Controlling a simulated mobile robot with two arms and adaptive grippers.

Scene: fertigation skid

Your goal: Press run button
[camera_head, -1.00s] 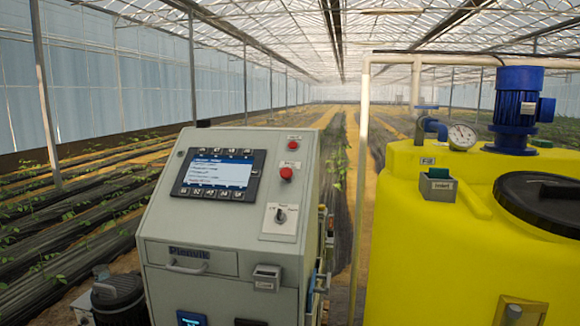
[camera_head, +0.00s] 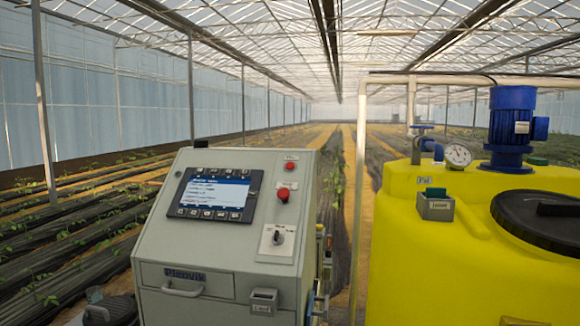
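A grey control cabinet (camera_head: 160,240) stands left of centre with a sloped front panel. The panel carries a lit screen (camera_head: 214,194) with a row of keys above and below it. Right of the screen are a small red button (camera_head: 290,166) at the top, a larger red button (camera_head: 283,194) below it, and a rotary switch (camera_head: 278,237) on a white plate. The labels are too small to read surely, so I cannot tell which is the run button.
A yellow tank (camera_head: 430,270) with a black lid (camera_head: 540,215), a blue motor (camera_head: 512,125) and a gauge (camera_head: 458,155) stands at the right. A pale pipe (camera_head: 358,200) rises between cabinet and tank. The cabinet has a drawer handle (camera_head: 183,291) and a small grey holder (camera_head: 264,300). Crop rows lie behind.

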